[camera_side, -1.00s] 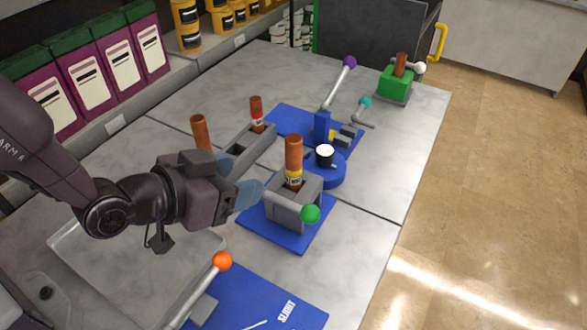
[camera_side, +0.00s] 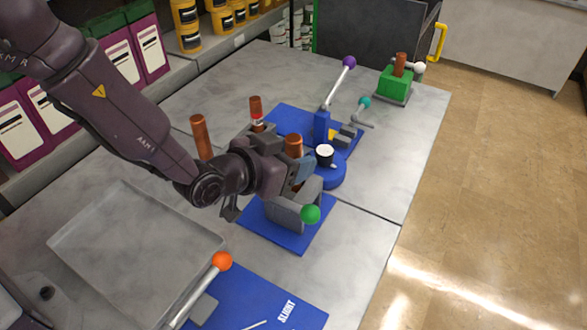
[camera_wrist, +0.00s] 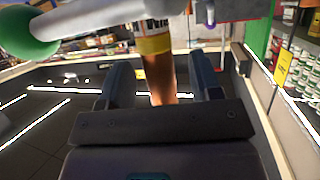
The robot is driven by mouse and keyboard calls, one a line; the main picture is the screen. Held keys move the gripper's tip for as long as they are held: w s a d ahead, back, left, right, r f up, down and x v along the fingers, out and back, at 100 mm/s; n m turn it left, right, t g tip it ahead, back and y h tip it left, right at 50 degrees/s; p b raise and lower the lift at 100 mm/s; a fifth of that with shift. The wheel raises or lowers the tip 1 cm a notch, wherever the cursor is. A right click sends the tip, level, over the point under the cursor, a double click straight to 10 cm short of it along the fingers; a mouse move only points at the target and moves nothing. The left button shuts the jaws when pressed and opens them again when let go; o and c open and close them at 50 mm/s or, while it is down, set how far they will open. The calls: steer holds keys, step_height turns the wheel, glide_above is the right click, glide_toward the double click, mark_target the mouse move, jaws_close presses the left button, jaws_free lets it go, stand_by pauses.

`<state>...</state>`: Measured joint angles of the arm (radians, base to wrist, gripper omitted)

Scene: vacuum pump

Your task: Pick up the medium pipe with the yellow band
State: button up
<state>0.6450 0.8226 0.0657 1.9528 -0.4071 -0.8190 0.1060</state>
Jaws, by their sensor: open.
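The medium pipe with the yellow band (camera_side: 293,146) is copper-coloured and stands upright in the grey clamp with the green-knobbed handle (camera_side: 286,214). In the side view my gripper (camera_side: 300,172) is at the pipe and hides its band and lower part. In the wrist view the pipe (camera_wrist: 160,72) with its yellow band stands between my two fingers (camera_wrist: 158,80), with a gap visible on each side. My gripper is open around the pipe. The green knob (camera_wrist: 25,35) shows at the upper left of the wrist view.
A red-banded pipe (camera_side: 256,112) and another copper pipe (camera_side: 200,137) stand behind my arm. A blue round base with a white-topped part (camera_side: 325,154) is close on the right. A green holder (camera_side: 393,86) is far right.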

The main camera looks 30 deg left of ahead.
steer(key=shift+w+d+f, duration=0.15)
steer(key=shift+w+f, duration=0.1)
steer(key=shift+w, duration=0.2)
jaws_close()
steer(key=shift+r, duration=0.1)
